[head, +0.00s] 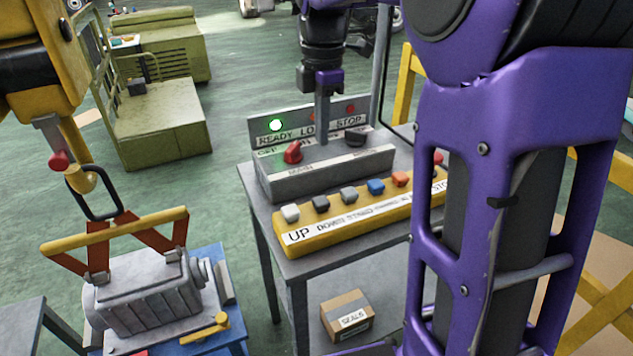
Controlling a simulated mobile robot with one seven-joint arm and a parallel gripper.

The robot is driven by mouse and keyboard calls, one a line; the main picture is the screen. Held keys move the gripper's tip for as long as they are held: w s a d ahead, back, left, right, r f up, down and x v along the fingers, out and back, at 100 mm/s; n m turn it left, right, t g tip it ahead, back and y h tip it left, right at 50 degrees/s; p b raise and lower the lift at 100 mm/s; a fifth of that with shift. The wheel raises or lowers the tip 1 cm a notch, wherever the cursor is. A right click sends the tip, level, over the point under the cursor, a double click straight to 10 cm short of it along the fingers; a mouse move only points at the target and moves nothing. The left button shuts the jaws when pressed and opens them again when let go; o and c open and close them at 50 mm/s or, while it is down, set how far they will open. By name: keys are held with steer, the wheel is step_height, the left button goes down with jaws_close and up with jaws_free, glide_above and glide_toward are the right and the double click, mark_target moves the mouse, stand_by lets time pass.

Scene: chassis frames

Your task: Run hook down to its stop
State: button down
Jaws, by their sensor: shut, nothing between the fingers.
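The hook (80,180) hangs at the left under the yellow hoist (45,70), by a black link (97,205) above the yellow lifting beam (115,233). The beam's red legs reach a grey machine housing (145,290). The yellow button box (370,217) lies on a grey table, with white (290,212), dark (321,203), blue (375,186) and orange (400,179) buttons. Its label starts with "UP" then "DOWN". My gripper (323,142) is shut and empty, pointing down above the grey switch box behind the buttons. My arm hides the button box's right end.
The grey switch box (325,176) carries a red knob (293,152) and a black knob (356,135). A carton (347,315) sits under the table (300,268). A green machine (160,120) stands behind.

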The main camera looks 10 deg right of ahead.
mark_target(321, 200)
stand_by(0.3)
step_height(321, 200, down, 14)
steer(key=shift+b, duration=1.05)
